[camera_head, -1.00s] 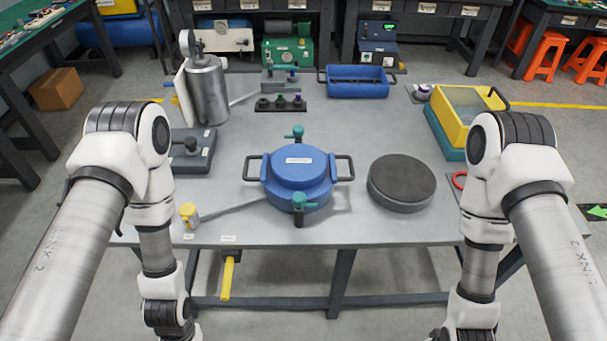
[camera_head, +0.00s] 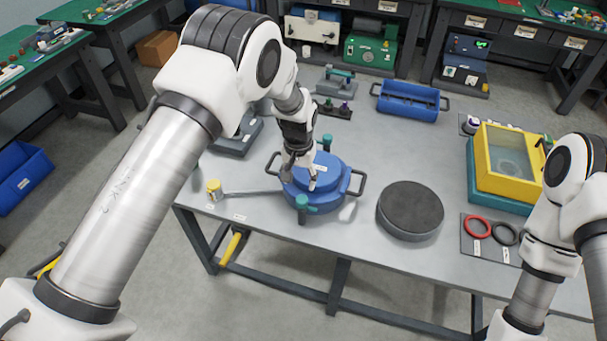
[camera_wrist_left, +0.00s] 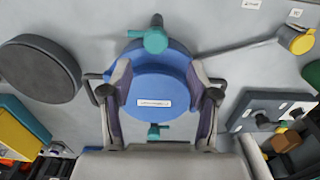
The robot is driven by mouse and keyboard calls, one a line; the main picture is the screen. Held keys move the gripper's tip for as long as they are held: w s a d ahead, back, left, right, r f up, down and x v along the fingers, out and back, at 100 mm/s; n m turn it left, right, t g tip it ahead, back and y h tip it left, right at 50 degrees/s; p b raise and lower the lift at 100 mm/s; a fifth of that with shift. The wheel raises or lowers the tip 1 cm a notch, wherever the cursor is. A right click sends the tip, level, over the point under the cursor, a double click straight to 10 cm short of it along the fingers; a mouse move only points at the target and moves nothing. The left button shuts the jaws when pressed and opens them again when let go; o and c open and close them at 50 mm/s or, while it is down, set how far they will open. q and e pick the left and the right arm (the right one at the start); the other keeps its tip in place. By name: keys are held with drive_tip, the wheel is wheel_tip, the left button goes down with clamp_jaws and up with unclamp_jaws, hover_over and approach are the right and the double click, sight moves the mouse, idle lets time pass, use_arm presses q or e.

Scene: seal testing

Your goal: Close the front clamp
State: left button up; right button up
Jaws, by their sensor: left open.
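The blue round pot with its lid (camera_head: 328,180) sits on the grey table. The front clamp (camera_head: 306,204), with a teal handle, is at its near edge; it also shows at the top of the left wrist view (camera_wrist_left: 154,40). Whether it is latched I cannot tell. The back clamp (camera_head: 327,142) is at the far edge and shows low in the wrist view (camera_wrist_left: 156,131). My left gripper (camera_head: 300,182) is open and empty above the lid, its fingers (camera_wrist_left: 158,85) spread and pointing toward the front clamp. My right gripper is out of view.
A grey hose or bar runs left from the pot to a yellow-capped fitting (camera_head: 214,188). A dark round disc (camera_head: 410,210) lies right of the pot. A yellow and teal box (camera_head: 505,160) and a red ring (camera_head: 478,227) are farther right. The front table strip is clear.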

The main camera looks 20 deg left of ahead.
sight(302, 199)
use_arm(q)
drive_tip(key=f+b, duration=0.1)
drive_tip(key=f, duration=0.1)
drive_tip(key=d+f+b, duration=0.1)
drive_tip(key=f+b, duration=0.1)
drive_tip(key=f, duration=0.1)
drive_tip(key=shift+w+d+f, duration=0.1)
drive_tip(key=shift+w, duration=0.05)
drive_tip(key=shift+a+f+b, duration=0.25)
drive_tip(key=shift+f+b, duration=0.5)
drive_tip(key=shift+f, duration=0.35)
drive_tip(key=shift+a+f, duration=0.15)
drive_tip(key=shift+f, duration=0.3)
drive_tip(key=shift+d, duration=0.2)
